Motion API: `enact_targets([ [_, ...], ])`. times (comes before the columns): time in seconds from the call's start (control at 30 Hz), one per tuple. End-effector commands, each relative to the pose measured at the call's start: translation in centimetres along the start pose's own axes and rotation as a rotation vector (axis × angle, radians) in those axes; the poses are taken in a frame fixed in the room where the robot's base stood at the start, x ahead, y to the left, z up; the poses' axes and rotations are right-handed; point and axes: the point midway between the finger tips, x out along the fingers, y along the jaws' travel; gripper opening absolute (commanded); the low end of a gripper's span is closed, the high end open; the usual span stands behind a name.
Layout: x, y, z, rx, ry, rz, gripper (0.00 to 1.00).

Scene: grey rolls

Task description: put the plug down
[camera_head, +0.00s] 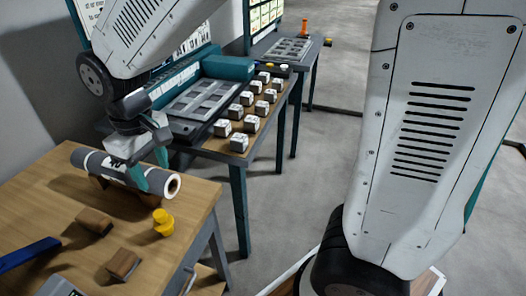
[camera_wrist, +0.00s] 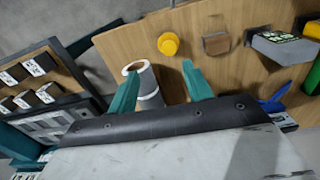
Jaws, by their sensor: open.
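The yellow plug (camera_head: 163,222) rests on the wooden table near its right edge, in front of the roll's open end. It also shows in the wrist view (camera_wrist: 168,44), beyond the fingertips and apart from them. My gripper (camera_head: 156,175) is open, with its teal fingers by the right end of the grey roll. In the wrist view my gripper (camera_wrist: 162,72) has nothing gripped between its spread fingers. The grey roll (camera_head: 95,161) lies on a brown support, its pale hollow end facing right; in the wrist view that end (camera_wrist: 134,69) is near the left finger.
Brown blocks (camera_head: 94,221) and (camera_head: 123,264) sit on the wooden table (camera_head: 50,205), with a blue item (camera_head: 28,254) at left. A second table behind holds several small grey boxes (camera_head: 239,142) and a grey tray (camera_head: 200,100). The table's right corner is bare.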

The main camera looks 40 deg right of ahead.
Motion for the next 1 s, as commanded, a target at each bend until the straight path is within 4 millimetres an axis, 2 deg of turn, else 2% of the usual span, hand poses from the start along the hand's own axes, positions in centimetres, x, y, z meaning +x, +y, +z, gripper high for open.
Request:
enact_targets([
  [0.1, -3.0, 2.8, 4.2, 0.096, 0.028, 0.005, 0.50],
  [0.23, -5.8, 5.2, 10.4, 0.226, 0.052, 0.011, 0.50],
  [0.4, -7.4, 6.6, 18.3, 0.389, 0.080, 0.023, 0.50],
  [0.5, -7.7, 6.6, 21.7, 0.464, 0.092, 0.029, 0.50],
  [0.6, -7.5, 6.4, 24.0, 0.515, 0.099, 0.033, 0.50],
  [0.7, -7.4, 6.2, 25.2, 0.543, 0.104, 0.036, 0.50],
  [1.0, -7.3, 6.1, 25.6, 0.552, 0.102, 0.036, 0.50],
])
